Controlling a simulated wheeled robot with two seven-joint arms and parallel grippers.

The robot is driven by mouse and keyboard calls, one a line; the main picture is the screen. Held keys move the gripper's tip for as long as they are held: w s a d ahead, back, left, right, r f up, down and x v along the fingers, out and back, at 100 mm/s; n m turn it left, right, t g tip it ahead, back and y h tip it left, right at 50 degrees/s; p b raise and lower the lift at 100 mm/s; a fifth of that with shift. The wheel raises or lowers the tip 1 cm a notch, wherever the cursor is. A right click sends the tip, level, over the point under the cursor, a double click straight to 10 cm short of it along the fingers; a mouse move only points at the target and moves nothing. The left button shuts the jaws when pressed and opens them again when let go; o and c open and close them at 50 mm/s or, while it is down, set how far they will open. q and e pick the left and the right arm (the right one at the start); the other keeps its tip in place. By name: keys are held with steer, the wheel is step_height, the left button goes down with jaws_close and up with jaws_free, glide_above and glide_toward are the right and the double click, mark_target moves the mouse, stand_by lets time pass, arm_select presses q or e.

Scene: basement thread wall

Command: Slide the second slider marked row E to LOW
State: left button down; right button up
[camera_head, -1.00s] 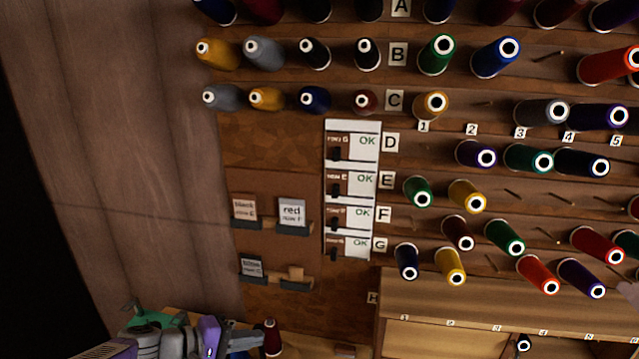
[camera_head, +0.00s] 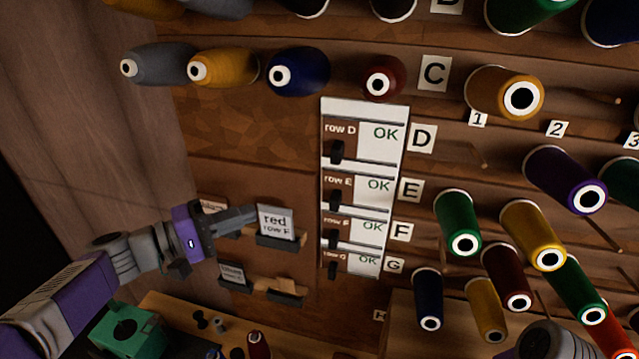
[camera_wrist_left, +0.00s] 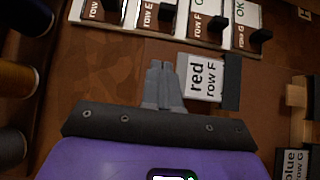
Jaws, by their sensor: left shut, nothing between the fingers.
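The row E slider module (camera_head: 375,200) is the second from the top on a white panel. Its black knob (camera_head: 335,198) sits toward the left end, below the "row E" label, and "OK" shows to the right. My left gripper (camera_head: 248,214) is shut and empty, left of the panel and beside the "red row F" card. Its fingertips (camera_wrist_left: 160,68) point toward the panel, apart from it. No LOW mark is readable. My right gripper is not visible.
The "red row F" card (camera_head: 275,222) stands in a holder close right of my left fingers. Other knobs sit at rows D (camera_head: 337,150), F (camera_head: 333,238) and G (camera_head: 332,270). Thread spools stick out above and to the right.

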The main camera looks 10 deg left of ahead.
arm_select(q)
steer(key=s, duration=0.1)
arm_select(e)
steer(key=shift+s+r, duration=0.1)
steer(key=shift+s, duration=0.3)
arm_select(q)
steer(key=p, duration=0.3)
glide_toward(331, 198)
steer(key=x, duration=0.6)
steer(key=shift+w+a+f, duration=0.3)
steer(key=shift+w+f, duration=0.1)
steer(key=shift+d, duration=0.1)
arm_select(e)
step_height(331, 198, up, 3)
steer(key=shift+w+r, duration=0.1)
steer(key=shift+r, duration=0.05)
arm_select(q)
steer(key=shift+f, duration=0.1)
